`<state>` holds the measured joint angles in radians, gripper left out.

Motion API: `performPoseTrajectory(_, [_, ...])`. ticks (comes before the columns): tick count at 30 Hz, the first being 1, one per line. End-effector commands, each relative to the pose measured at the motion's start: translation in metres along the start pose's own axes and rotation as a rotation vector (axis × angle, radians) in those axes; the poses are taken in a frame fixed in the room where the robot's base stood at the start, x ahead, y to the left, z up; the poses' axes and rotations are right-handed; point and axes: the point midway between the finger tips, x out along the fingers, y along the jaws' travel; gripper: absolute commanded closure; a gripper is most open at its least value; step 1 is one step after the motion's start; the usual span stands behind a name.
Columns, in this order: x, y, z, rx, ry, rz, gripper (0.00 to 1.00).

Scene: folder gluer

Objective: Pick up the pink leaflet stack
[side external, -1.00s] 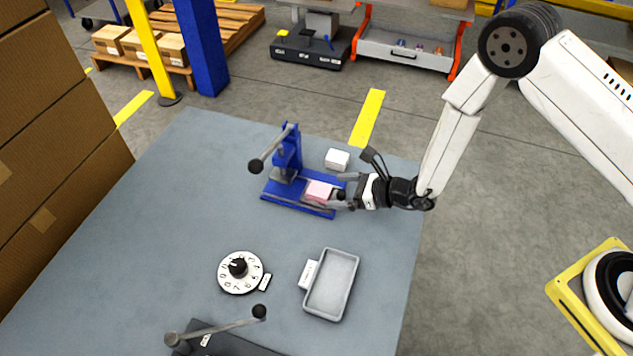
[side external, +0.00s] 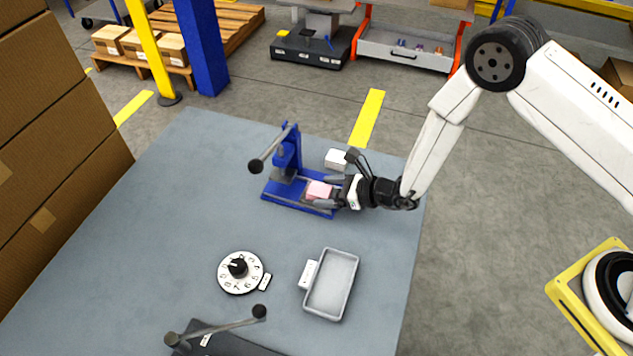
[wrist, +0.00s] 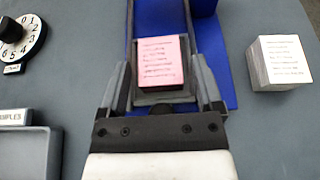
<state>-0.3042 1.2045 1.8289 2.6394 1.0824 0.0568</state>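The pink leaflet stack (side external: 318,190) lies on the base of the blue press (side external: 287,160), at its right end. In the wrist view the pink stack (wrist: 163,62) shows lines of print and sits in a dark holder between my fingers. My gripper (side external: 322,192) is low at the press base, pointing left. In the wrist view my gripper (wrist: 163,75) is open, with one finger on each side of the stack and a gap visible beside it. The stack's lower sides are hidden.
A grey tray (side external: 331,284) and a numbered dial (side external: 240,272) are nearer the front. The table's left part is clear.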

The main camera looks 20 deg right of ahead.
Motion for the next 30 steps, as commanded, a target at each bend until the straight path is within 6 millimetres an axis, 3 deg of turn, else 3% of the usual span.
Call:
performPoseTrajectory(1, [0.000, 0.000, 0.000, 0.000, 0.000, 0.000, 0.35])
performPoseTrajectory(7, [0.000, 0.000, 0.000, 0.000, 0.000, 0.000, 0.98])
performPoseTrajectory(20, [-0.002, 0.000, 0.004, 0.000, 0.000, 0.000, 1.00])
performPoseTrajectory(30, [-0.011, 0.000, 0.029, -0.001, -0.002, -0.001, 1.00])
